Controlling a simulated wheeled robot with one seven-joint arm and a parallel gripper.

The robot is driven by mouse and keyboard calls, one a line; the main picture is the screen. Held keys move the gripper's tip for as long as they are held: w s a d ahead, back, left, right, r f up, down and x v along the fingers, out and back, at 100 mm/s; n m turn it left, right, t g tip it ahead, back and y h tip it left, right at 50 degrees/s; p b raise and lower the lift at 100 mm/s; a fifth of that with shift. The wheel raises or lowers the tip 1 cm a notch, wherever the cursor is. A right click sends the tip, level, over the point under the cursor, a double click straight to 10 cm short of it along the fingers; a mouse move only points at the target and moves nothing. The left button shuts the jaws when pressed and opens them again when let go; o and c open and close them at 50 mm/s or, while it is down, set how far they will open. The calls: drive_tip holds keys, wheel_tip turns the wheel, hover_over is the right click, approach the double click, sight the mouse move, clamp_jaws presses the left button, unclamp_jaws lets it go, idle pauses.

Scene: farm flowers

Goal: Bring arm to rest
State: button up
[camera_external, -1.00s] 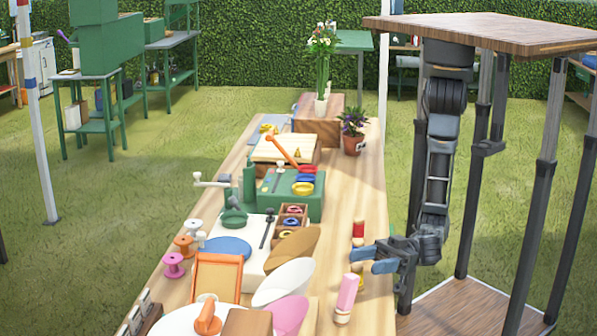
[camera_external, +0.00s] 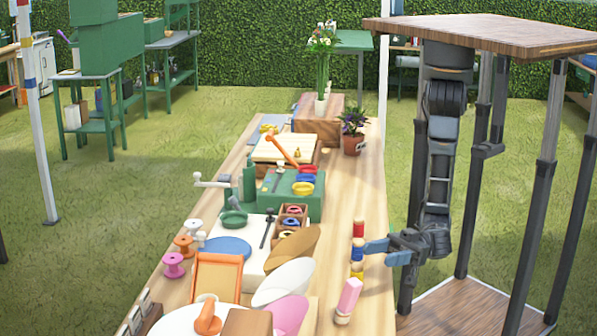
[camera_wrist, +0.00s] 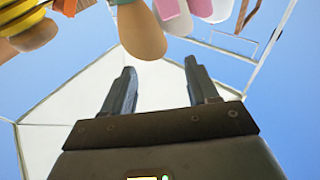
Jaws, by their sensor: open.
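My arm hangs down at the right of the external view, from under a wooden top. My gripper (camera_external: 368,250) is at its lower end, with its blue fingers pointing left over the table's right edge. In the wrist view, my gripper (camera_wrist: 160,70) is open, with two dark fingers apart and nothing between them. In the external view the fingers overlap small red, yellow and blue pieces (camera_external: 357,268); I cannot tell whether they touch.
The long wooden table (camera_external: 345,205) is crowded. A potted purple plant (camera_external: 353,142) and a flower vase (camera_external: 321,85) stand farther back. Dark posts (camera_external: 481,190) stand right of the arm. Grass lies beyond the table.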

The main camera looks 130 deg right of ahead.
idle(0.3)
drive_tip(key=s+d+f+p, duration=0.1)
drive_tip(key=s+f, duration=0.1)
drive_tip(key=s+d+f+n+g+p, duration=0.1)
drive_tip(key=s+f, duration=0.1)
drive_tip(key=s, duration=0.1)
drive_tip(key=s+d+f+n+g+y+p, duration=0.1)
drive_tip(key=s+f+p, duration=0.1)
drive_tip(key=s, duration=0.1)
drive_tip(key=shift+d+f, duration=0.15)
drive_tip(key=shift+f, duration=0.05)
drive_tip(key=s+d+f+g+y+p, duration=0.1)
drive_tip(key=s+d+f+g, duration=0.15)
drive_tip(key=s, duration=0.55)
drive_tip(key=s+d+f+g+p, duration=0.2)
drive_tip(key=s+d+f, duration=0.15)
drive_tip(key=s, duration=0.35)
drive_tip(key=s+d+r+m+h, duration=0.2)
drive_tip(key=s+d+r, duration=0.7)
drive_tip(key=s+d, duration=0.4)
drive_tip(key=shift+s+p, duration=0.45)
drive_tip(key=shift+s, duration=0.25)
drive_tip(key=shift+t, duration=0.25)
